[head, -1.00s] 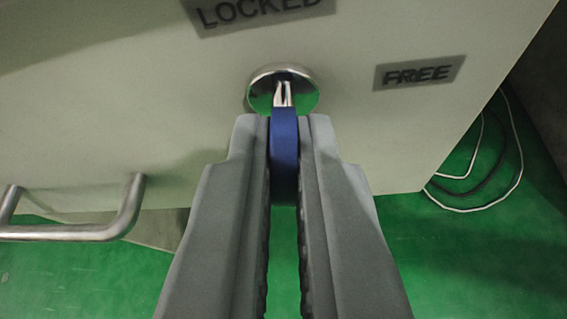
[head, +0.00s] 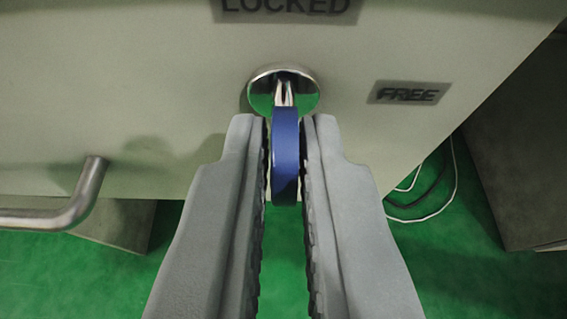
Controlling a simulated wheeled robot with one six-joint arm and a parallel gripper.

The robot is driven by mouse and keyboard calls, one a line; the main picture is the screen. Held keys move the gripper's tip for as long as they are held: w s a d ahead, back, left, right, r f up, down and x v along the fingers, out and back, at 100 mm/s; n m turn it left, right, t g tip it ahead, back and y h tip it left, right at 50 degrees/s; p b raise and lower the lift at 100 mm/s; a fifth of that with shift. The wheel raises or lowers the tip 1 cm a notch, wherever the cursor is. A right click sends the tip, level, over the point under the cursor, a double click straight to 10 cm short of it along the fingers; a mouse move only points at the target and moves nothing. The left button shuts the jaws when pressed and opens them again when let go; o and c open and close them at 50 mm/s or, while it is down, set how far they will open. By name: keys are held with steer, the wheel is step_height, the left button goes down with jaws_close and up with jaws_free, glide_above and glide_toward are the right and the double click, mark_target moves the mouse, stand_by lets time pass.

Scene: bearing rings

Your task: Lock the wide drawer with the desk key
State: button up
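The desk key has a blue head (head: 285,150) and a metal shank that sits in the round shiny lock (head: 262,93) on the pale drawer front (head: 150,90). The key's head is seen edge-on, its flat sides facing the fingers. My gripper (head: 284,125) has one grey finger on each side of the head, with a thin gap on both sides, so it is slightly open and around the key without visibly gripping it. The key's tip is hidden inside the lock.
A LOCKED label (head: 287,8) is above the lock, cut by the top edge. A FREE label (head: 408,93) is to its right. A metal bar handle (head: 82,195) juts out at the left. Cables (head: 440,200) lie on the green floor (head: 450,270) at right.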

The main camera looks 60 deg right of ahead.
steer(key=o, duration=0.3)
steer(key=shift+a, duration=0.1)
steer(key=v, duration=1.7)
steer(key=shift+s, duration=0.1)
